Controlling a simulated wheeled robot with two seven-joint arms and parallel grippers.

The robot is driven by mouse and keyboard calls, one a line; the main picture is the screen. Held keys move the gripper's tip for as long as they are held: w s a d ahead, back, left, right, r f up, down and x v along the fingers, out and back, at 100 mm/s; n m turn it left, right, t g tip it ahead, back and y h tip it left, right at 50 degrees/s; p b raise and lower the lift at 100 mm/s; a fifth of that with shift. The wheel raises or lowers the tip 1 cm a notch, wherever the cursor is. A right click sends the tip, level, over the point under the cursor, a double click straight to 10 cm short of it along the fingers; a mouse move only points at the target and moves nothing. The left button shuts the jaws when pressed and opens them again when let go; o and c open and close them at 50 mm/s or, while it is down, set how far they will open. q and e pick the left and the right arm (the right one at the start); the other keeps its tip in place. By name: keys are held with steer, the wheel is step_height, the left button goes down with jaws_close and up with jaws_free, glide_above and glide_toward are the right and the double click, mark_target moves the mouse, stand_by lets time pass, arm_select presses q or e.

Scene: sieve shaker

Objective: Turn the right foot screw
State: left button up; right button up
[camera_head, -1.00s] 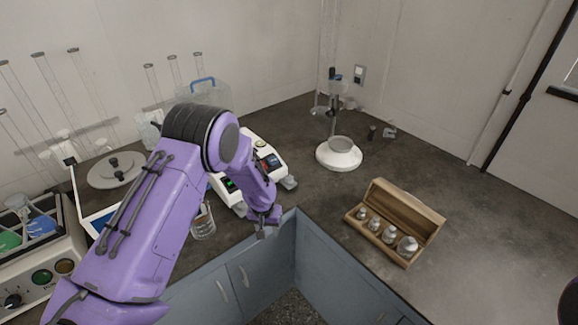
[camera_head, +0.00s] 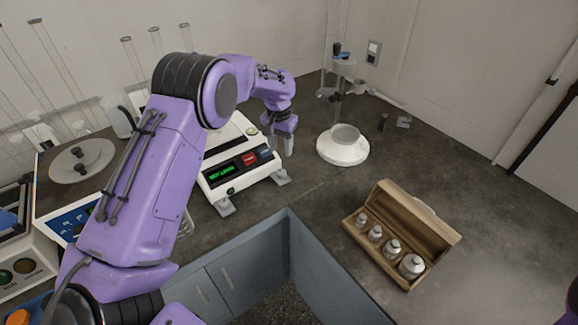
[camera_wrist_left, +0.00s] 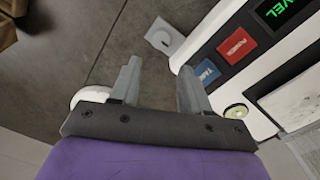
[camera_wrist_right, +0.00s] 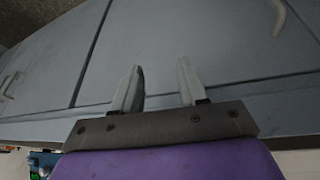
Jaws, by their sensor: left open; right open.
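A white balance (camera_head: 240,182) stands on the dark counter. Its green display (camera_head: 222,173) reads something like "NOT LEVEL", beside a red and a blue button. The right foot (camera_head: 281,177) sticks out at its front right corner; in the left wrist view it is a pale square tab (camera_wrist_left: 165,37) beyond the fingertips. The left foot (camera_head: 226,207) is at the front left. A round bubble level (camera_wrist_left: 237,112) shows on the balance's top. My left gripper (camera_head: 282,148) is open, pointing down beside the balance's right side, behind the right foot. My right gripper (camera_wrist_right: 155,80) is open and empty, facing cabinet fronts.
A white round-based stand (camera_head: 343,150) is close to the right of my left gripper. A wooden box of metal weights (camera_head: 400,240) lies at the right. The counter's inner corner edge is in front. Clear counter lies between balance and box.

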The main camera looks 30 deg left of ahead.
mark_target(281, 172)
arm_select(q)
steer(key=f+p, duration=0.1)
steer(key=f, duration=0.1)
steer(key=s+f, duration=0.1)
steer(key=f, duration=0.1)
steer(key=shift+d+f+p, duration=0.1)
steer(key=shift+f+p, duration=0.1)
steer(key=shift+p, duration=0.15)
steer(key=f, duration=0.3)
steer(key=f+p, duration=0.1)
steer(key=f, duration=0.1)
steer(key=shift+w, duration=0.3)
steer(key=shift+w+f, duration=0.1)
steer(key=shift+f, duration=0.3)
steer(key=shift+s+r, duration=0.1)
steer(key=shift+s, duration=0.15)
steer(key=c, duration=0.8)
arm_select(e)
steer(key=shift+s+d+r, duration=0.1)
steer(key=shift+s+r, duration=0.1)
steer(key=shift+r, duration=0.4)
steer(key=shift+s+r, duration=0.15)
steer(key=shift+r, duration=0.45)
